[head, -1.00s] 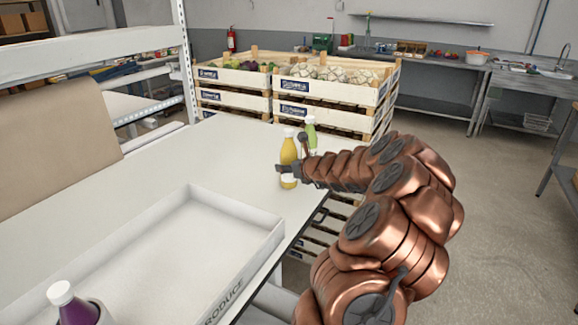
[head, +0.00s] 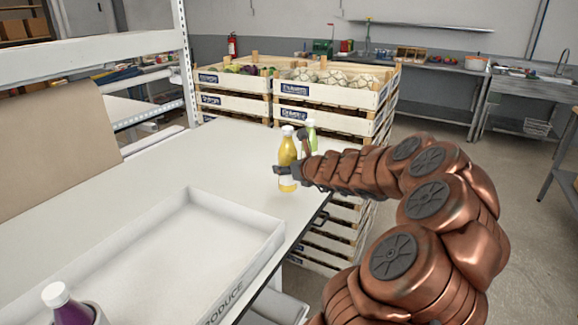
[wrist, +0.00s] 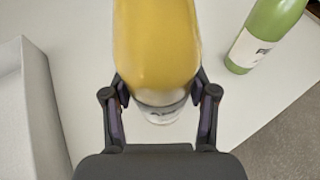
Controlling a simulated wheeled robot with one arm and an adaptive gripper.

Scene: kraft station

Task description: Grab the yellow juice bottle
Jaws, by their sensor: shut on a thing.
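The yellow juice bottle (head: 287,152) with a white cap is upright at the far right part of the white table. In the wrist view the yellow bottle (wrist: 157,45) stands between the two fingers. My gripper (head: 290,172) is shut on its lower part, with a finger on each side near the white label (wrist: 160,112). In the head view its base appears near or just above the table top; I cannot tell if it touches.
A green bottle (head: 311,130) stands close behind and right of the yellow one, also in the wrist view (wrist: 268,32). A white produce tray (head: 262,258) lies on the table (head: 150,165) in front, with a purple bottle (head: 75,310) at lower left. Crates (head: 330,90) stand beyond the table.

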